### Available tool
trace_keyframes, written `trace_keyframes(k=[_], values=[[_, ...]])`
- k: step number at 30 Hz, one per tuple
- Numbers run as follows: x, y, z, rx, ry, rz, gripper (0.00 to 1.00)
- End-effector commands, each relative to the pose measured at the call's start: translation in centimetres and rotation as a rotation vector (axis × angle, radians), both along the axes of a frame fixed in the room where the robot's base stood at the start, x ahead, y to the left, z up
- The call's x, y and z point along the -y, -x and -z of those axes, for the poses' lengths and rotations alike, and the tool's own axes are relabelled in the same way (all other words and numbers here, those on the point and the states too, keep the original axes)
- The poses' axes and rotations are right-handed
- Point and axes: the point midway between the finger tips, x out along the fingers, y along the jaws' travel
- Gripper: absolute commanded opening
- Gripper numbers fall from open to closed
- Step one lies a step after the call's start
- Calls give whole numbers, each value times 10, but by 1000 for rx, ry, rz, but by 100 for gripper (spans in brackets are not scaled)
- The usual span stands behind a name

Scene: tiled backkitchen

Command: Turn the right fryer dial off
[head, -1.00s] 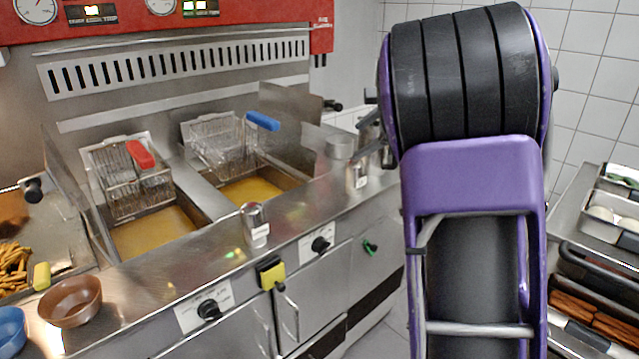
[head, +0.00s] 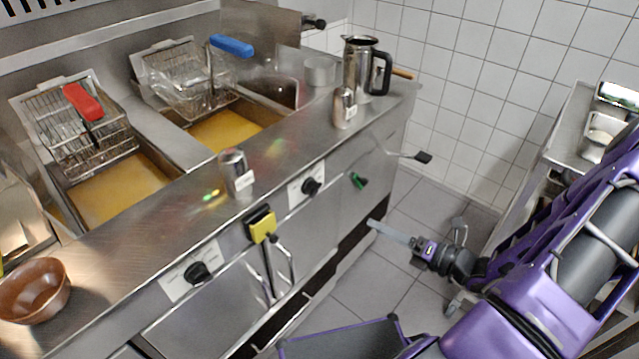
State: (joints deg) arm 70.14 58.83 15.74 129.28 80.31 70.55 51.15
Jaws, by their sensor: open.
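The right fryer dial (head: 312,186) is a black knob on a white plate on the fryer's front panel, below the counter edge. Its pointer is too small to read. The left fryer dial (head: 197,272) is a similar black knob further left. My gripper (head: 416,230) is low over the floor, to the right of and below the right dial. It is open and empty, clear of the fryer front. My purple arm comes in from the right.
A yellow-and-black piece (head: 261,224) and door handles stick out of the fryer front between the dials. A green knob (head: 358,180) is right of the right dial. A steel jug (head: 363,66) and shakers stand on the counter. Open floor (head: 385,285) lies before the fryer.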

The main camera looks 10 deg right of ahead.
Motion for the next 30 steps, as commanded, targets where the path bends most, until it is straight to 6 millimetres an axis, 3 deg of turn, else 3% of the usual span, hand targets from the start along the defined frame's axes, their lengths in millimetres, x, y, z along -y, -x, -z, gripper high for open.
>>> trace_keyframes(k=[5,11,30], values=[[-3,5,-12,21,-104,62,82],[-14,-10,-13,25,-116,65,82],[-91,-116,-12,24,-112,65,82]])
